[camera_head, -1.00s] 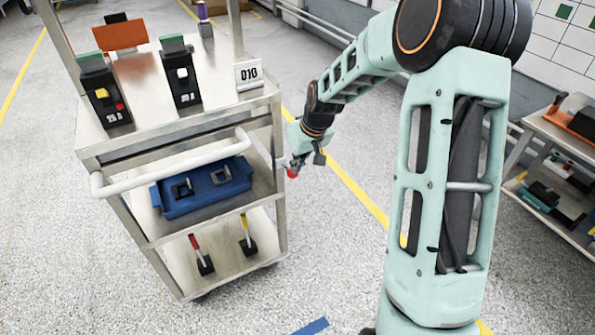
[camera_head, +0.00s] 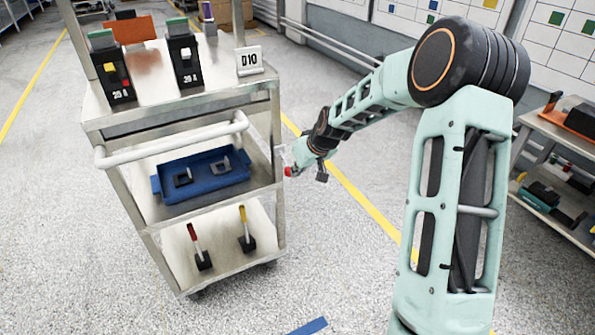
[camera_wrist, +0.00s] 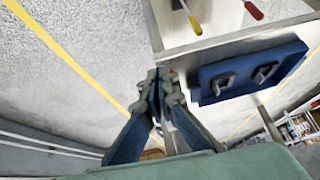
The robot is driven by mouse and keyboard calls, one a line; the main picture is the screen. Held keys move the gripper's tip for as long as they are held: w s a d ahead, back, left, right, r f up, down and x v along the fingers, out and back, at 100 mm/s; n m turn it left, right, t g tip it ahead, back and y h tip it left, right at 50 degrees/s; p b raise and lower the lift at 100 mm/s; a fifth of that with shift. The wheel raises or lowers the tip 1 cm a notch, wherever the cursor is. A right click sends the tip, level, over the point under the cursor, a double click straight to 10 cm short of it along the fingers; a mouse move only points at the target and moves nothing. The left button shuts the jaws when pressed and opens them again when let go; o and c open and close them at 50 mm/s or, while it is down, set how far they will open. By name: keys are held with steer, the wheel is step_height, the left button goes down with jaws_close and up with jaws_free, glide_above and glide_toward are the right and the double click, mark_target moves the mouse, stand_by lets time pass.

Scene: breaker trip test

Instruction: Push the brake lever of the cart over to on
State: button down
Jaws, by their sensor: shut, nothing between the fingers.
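The cart (camera_head: 178,118) stands at the left in the head view, with a white push bar across its front. A small red knob (camera_head: 289,171) shows at its right front post, beside my gripper (camera_head: 290,160). I cannot tell for sure that this knob is the brake lever's end, or which way the lever stands. In the wrist view my gripper (camera_wrist: 160,84) is shut and empty, its tips at the cart's edge. A bit of red shows by the tips; contact is unclear. The lower shelf bears a red-handled lever (camera_head: 196,240) and a yellow-handled lever (camera_head: 244,224), both upright on black bases.
A blue tray (camera_head: 205,193) with two grey-handled black pieces lies on the middle shelf. Breakers and a D10 sign (camera_head: 250,60) stand on top. A side table (camera_head: 535,130) with parts is at right. Open floor lies between it and the cart.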

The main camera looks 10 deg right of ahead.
steer(key=shift+f, duration=0.4)
steer(key=shift+r, duration=0.15)
stand_by(0.4)
steer(key=shift+r+p, duration=0.35)
steer(key=shift+r, duration=0.35)
steer(key=shift+r, duration=0.1)
